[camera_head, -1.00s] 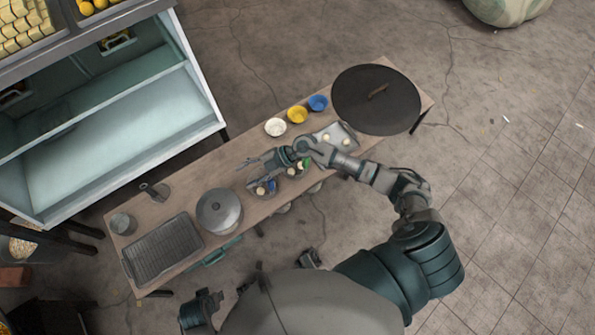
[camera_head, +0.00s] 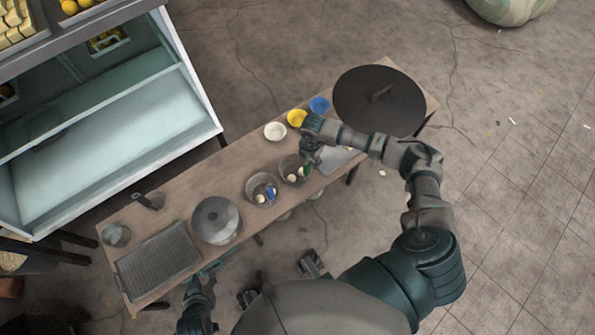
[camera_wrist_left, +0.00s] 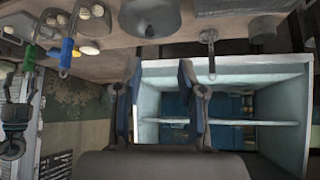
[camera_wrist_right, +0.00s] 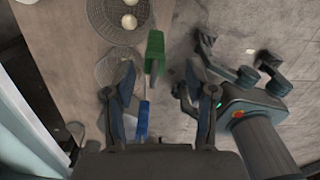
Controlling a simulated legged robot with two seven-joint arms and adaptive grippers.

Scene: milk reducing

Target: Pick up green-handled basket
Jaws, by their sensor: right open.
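The green-handled basket (camera_head: 286,164) is a round wire basket on the table with pale round items inside; its green handle (camera_wrist_right: 154,50) shows in the right wrist view. My right gripper (camera_wrist_right: 160,72) is open, its fingers apart. In the head view its hand is above the green-handled basket, partly covering it. In the right wrist view the handle lies in line with the finger gap; contact cannot be told. The green handle also shows in the left wrist view (camera_wrist_left: 30,54). My left gripper (camera_wrist_left: 160,70) is open and empty, off the table's near side.
A blue-handled basket (camera_head: 252,187) stands just left of the green one. White (camera_head: 275,131), yellow (camera_head: 297,118) and blue (camera_head: 319,105) bowls lie behind. A lidded pot (camera_head: 216,219), a rack tray (camera_head: 158,262) and a large dark disc (camera_head: 378,100) take up the rest.

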